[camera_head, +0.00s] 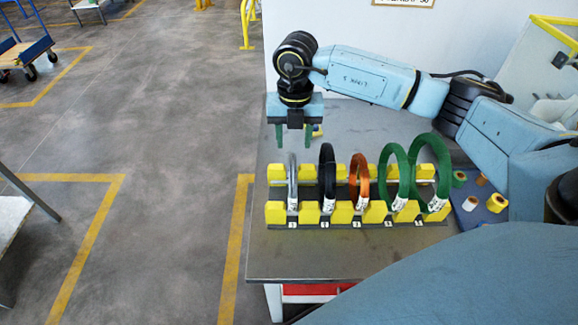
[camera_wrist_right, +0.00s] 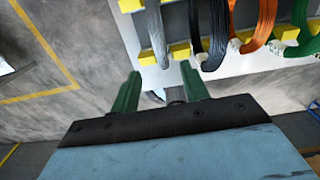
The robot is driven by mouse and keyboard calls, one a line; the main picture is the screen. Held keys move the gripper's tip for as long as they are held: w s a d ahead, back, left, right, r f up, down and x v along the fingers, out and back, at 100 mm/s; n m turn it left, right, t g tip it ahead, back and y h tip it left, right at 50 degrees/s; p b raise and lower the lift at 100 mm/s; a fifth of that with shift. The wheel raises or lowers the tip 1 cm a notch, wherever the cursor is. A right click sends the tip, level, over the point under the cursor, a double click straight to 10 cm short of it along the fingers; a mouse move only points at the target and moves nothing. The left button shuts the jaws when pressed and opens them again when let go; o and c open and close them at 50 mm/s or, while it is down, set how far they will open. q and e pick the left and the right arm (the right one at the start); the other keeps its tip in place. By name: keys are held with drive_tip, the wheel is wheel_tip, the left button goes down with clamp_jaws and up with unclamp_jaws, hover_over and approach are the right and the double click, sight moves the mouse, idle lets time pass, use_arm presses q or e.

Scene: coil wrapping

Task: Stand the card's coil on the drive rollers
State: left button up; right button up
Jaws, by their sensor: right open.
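Several coils stand upright in a yellow-blocked rack (camera_head: 275,213): grey (camera_head: 292,180), black (camera_head: 327,170), orange (camera_head: 353,176), green (camera_head: 384,170) and a larger green one (camera_head: 444,165). White tags hang on them. My right gripper (camera_head: 294,137) is open and empty, pointing down beyond the rack's left end, behind the grey coil. In the right wrist view its green fingers (camera_wrist_right: 161,75) are apart, with the grey coil (camera_wrist_right: 155,35) beyond them and the black coil (camera_wrist_right: 216,35) to the right. I cannot make out the card or the drive rollers. My left gripper is not in view.
The rack stands on a grey metal table (camera_head: 300,258) with a bare front strip. Small tape rolls (camera_head: 496,203) lie on a blue mat at the right. A white wall (camera_head: 345,30) rises behind. Open floor (camera_head: 160,130) lies left, with a blue cart (camera_head: 25,52) far off.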

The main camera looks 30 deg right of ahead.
sight(295, 164)
drive_tip(key=f, duration=0.8)
drive_tip(key=shift+w+d, duration=0.1)
drive_tip(key=shift+d, duration=0.15)
drive_tip(key=f, duration=0.5)
drive_tip(key=shift+w+a+p, duration=0.15)
drive_tip(key=shift+w+p, duration=0.05)
drive_tip(key=shift+p, duration=0.15)
clamp_jaws()
